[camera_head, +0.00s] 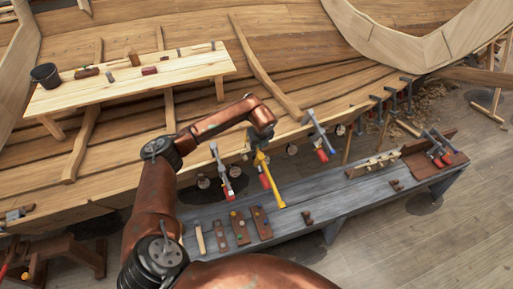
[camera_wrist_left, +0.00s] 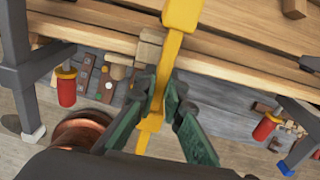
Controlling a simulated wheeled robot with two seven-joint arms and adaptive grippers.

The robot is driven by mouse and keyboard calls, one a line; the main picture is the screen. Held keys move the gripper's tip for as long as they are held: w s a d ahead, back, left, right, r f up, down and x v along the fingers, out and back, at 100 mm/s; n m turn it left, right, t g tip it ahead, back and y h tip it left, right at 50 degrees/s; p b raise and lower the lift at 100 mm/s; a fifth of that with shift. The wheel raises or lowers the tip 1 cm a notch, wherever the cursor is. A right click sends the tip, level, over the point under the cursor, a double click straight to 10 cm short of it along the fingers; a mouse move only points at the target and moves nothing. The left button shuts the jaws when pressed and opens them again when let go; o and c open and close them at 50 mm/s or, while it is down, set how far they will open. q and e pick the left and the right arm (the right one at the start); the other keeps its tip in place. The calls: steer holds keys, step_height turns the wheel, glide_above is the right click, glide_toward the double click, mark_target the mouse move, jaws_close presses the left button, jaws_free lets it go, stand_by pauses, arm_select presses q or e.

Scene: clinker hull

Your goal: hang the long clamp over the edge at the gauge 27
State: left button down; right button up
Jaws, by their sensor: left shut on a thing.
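The long clamp, with a yellow bar (camera_head: 271,181) and a red handle, hangs from my left gripper (camera_head: 254,139) just outside the plank edge (camera_head: 288,131). In the left wrist view the green fingers of my left gripper (camera_wrist_left: 167,97) are shut on the yellow bar (camera_wrist_left: 168,58), which crosses in front of the wooden edge. I cannot tell whether the clamp touches the edge. Small round gauges, such as one gauge (camera_head: 292,149), hang below the edge. Their numbers are too small to read, so I cannot tell which is 27. My right gripper is not in view.
Grey clamps hang on the edge at both sides: a left clamp (camera_head: 221,171) and a right clamp (camera_head: 318,137). Several more hang farther right. A grey bench (camera_head: 285,220) with tools and wooden blocks stands below.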

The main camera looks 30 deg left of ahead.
arm_select(q)
steer(key=shift+s+d, duration=0.1)
steer(key=shift+d, duration=0.1)
stand_by(0.3)
steer(key=c, duration=1.9)
jaws_free()
steer(key=shift+f, duration=0.1)
steer(key=shift+c, duration=0.2)
steer(key=shift+s+f, duration=0.15)
steer(key=v, duration=1.2)
